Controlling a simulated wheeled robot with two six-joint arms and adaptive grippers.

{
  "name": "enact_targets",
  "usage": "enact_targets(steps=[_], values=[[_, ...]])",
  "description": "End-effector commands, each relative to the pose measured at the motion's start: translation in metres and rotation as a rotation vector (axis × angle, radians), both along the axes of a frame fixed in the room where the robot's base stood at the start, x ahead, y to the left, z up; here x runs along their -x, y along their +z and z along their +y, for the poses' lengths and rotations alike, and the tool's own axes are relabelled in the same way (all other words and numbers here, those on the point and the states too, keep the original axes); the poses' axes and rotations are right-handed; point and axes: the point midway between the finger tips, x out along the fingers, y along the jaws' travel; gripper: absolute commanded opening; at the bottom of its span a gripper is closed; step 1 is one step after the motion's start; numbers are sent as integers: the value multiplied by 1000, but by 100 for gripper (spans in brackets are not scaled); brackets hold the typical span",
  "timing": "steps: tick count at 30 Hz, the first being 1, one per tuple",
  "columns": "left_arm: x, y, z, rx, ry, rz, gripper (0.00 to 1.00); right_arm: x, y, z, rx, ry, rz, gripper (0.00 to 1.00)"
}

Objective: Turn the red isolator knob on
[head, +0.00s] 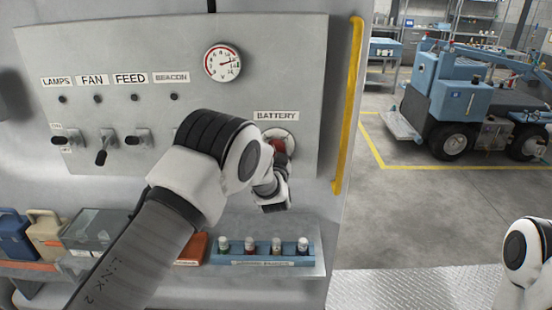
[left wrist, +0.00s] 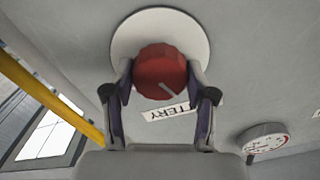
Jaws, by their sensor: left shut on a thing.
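The red isolator knob (left wrist: 160,70) sits on a round pale plate (left wrist: 196,32) on the grey panel. A light line marks its face. In the head view the knob (head: 279,146) is partly hidden by my left arm, below the BATTERY label (head: 276,116). My left gripper (left wrist: 160,78) is shut on the knob, with one finger on each side of it. In the head view the left gripper (head: 283,158) reaches the knob from below and in front. The right gripper is out of view; only part of my right arm shows at the lower right.
A round gauge (head: 222,62) and several toggle switches (head: 103,145) are on the panel (head: 200,30). A yellow handrail (head: 348,110) stands just right of it. A shelf below holds several small bottles (head: 263,247) and containers. A blue vehicle (head: 460,95) stands beyond open floor.

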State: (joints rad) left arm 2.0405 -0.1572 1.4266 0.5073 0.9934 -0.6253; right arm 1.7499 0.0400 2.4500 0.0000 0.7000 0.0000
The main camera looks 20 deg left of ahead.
Motion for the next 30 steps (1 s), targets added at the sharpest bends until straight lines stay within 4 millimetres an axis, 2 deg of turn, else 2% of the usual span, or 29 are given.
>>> enact_targets(steps=[1,12,30], values=[[0,-3,0,-41,0,9,21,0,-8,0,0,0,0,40],[0,-1,0,-379,1,108,21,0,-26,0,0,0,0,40],[0,0,0,-908,0,260,21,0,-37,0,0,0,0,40]])
